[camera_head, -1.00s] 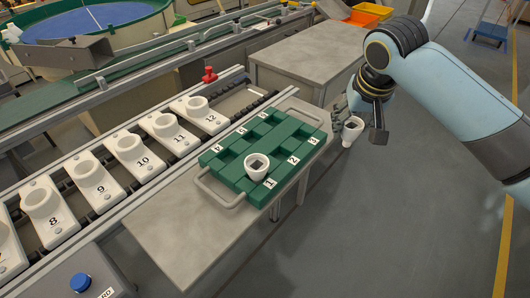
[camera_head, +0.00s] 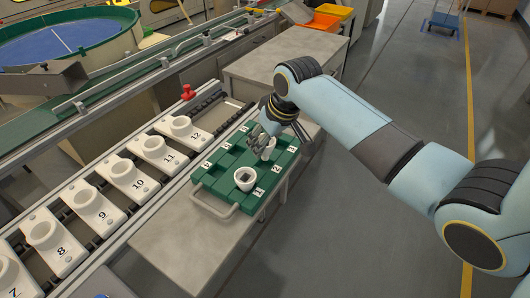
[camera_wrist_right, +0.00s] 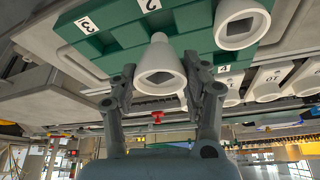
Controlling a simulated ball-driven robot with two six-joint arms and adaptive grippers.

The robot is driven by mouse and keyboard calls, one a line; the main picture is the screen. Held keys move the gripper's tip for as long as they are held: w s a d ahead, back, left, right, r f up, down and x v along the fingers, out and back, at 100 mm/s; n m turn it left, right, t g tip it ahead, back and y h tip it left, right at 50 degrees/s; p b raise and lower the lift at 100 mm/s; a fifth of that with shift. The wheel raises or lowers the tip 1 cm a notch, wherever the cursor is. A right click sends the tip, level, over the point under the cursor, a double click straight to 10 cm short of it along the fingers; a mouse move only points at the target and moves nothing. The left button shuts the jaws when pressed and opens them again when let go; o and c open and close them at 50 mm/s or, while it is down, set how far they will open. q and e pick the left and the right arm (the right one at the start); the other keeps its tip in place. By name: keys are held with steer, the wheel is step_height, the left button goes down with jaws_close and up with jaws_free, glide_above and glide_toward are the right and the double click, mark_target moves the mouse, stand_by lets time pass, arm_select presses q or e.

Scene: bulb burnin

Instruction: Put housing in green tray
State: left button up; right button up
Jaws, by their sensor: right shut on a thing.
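The green tray (camera_head: 212,178) lies on the metal table, with numbered compartments. One white housing (camera_head: 246,179) stands in the compartment by label 1; it also shows in the wrist view (camera_wrist_right: 241,24). My right gripper (camera_head: 262,143) is over the tray's far right part, near label 2. It is shut on a second white housing (camera_head: 268,153), whose funnel shape with a square opening shows between the fingers in the wrist view (camera_wrist_right: 162,62). I cannot tell whether this housing touches the tray. My left gripper is not in view.
Left of the tray, a conveyor (camera_head: 110,225) carries several numbered white holders. A red knob (camera_head: 187,92) stands on its far rail. The table's near end (camera_head: 175,250) is bare. Orange bins (camera_head: 322,22) sit at the back.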

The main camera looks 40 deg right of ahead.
mark_target(265, 153)
steer(key=shift+f, duration=2.05)
steer(key=shift+f, duration=0.1)
steer(key=o, duration=1)
steer(key=shift+c, duration=0.2)
steer(key=shift+r, duration=0.4)
steer(key=p+v, duration=0.1)
steer(key=v, duration=1)
steer(key=shift+s+r, duration=0.2)
